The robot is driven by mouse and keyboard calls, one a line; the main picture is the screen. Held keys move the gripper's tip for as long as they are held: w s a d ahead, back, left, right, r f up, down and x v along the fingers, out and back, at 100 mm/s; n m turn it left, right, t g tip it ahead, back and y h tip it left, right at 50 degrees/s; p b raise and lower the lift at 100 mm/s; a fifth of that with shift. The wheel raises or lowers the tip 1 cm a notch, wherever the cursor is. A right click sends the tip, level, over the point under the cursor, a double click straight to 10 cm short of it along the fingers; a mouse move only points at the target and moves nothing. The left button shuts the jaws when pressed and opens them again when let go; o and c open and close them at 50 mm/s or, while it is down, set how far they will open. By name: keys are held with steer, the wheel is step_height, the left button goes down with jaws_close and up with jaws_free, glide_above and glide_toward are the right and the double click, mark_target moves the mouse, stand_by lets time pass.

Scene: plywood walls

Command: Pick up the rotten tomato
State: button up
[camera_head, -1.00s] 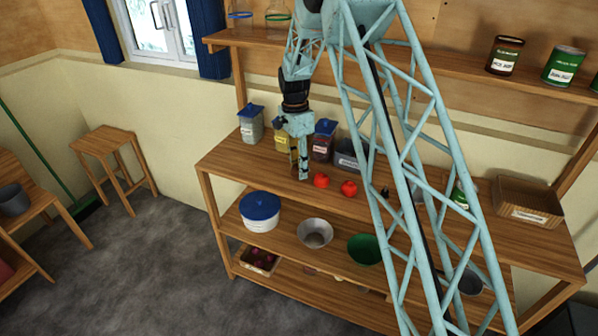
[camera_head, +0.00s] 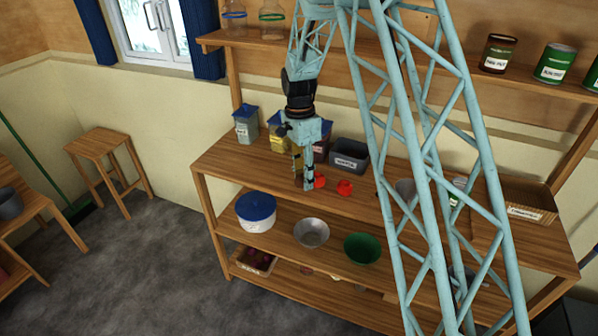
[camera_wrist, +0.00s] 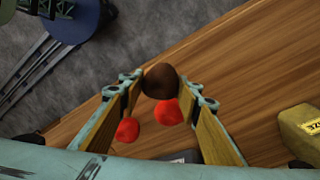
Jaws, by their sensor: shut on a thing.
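My gripper (camera_head: 303,184) points down over the top of the wooden shelf unit. In the wrist view its two fingers (camera_wrist: 162,88) are closed on a dark brown, round rotten tomato (camera_wrist: 160,79), held at the fingertips. I cannot tell whether it touches the wood. Two red tomatoes sit close by: one (camera_wrist: 167,112) is partly covered by the brown one and the other (camera_wrist: 127,131) lies by the left finger. In the head view one red tomato (camera_head: 320,182) is right beside the fingers and the other (camera_head: 345,188) is further right.
Lidded containers (camera_head: 246,124) and a dark labelled bin (camera_head: 349,157) stand behind. A wooden labelled box (camera_head: 530,208) is at the right end. A blue-lidded tub (camera_head: 256,211), a metal bowl (camera_head: 311,233) and a green bowl (camera_head: 362,248) sit one level below. An upper shelf (camera_head: 455,62) holds cans.

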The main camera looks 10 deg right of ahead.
steer(key=s, duration=0.6)
steer(key=shift+s+d+r, duration=0.2)
steer(key=shift+d+r, duration=0.1)
